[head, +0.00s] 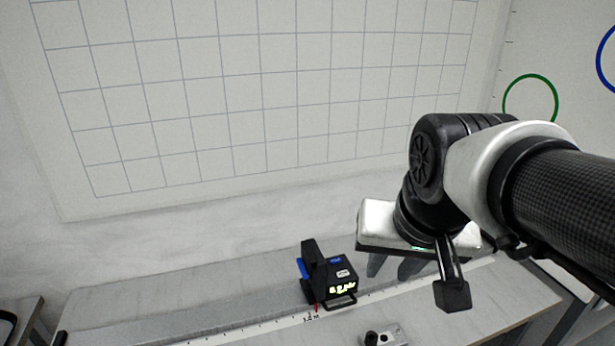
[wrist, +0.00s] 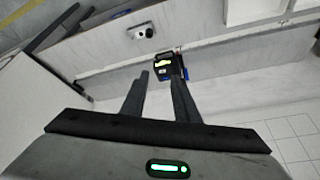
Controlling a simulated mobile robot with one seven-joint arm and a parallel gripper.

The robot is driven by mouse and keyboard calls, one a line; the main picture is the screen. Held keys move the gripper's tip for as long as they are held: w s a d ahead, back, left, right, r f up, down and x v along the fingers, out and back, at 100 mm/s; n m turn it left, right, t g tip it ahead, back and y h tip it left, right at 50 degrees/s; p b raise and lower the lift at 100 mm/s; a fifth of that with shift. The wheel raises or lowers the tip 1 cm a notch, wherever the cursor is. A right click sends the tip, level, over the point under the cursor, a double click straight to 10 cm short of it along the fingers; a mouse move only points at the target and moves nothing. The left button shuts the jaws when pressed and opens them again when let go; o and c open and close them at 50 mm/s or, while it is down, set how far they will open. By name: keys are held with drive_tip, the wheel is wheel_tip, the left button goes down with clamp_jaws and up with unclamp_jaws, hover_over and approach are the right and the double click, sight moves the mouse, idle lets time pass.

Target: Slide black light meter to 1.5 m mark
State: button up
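The black light meter (head: 328,277) with a blue side, a lit yellow display and a front handle stands on a pale scale rail (head: 400,292) along the bench. A red pointer (head: 317,308) at its base is beside a printed mark whose label is too small to read surely. The meter also shows in the wrist view (wrist: 162,64), beyond my fingertips. My gripper (head: 391,270) is to the right of the meter, apparently above the bench and apart from it. In the wrist view its two fingers (wrist: 159,72) are spread with nothing held between them.
A small grey metal block with a round knob (head: 383,336) sits at the bench's front, near the rail; it also shows in the wrist view (wrist: 141,31). A gridded white panel (head: 270,90) stands behind the bench. The rail looks clear on both sides of the meter.

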drive_tip(key=w+f+m+g+b, duration=0.2)
drive_tip(key=w+f+m+b, duration=0.3)
drive_tip(key=w+f, duration=0.5)
drive_tip(key=m+g+b, duration=0.1)
drive_tip(key=m+b, duration=0.1)
drive_tip(key=m, duration=0.6)
approach(341, 305)
drive_tip(key=shift+y, duration=0.4)
drive_tip(key=f, duration=0.5)
drive_tip(key=w+f+b, duration=0.1)
drive_tip(key=f, duration=0.1)
drive_tip(key=shift+w+d+f, duration=0.1)
drive_tip(key=shift+d+f, duration=0.05)
drive_tip(key=shift+d, duration=0.05)
clamp_jaws()
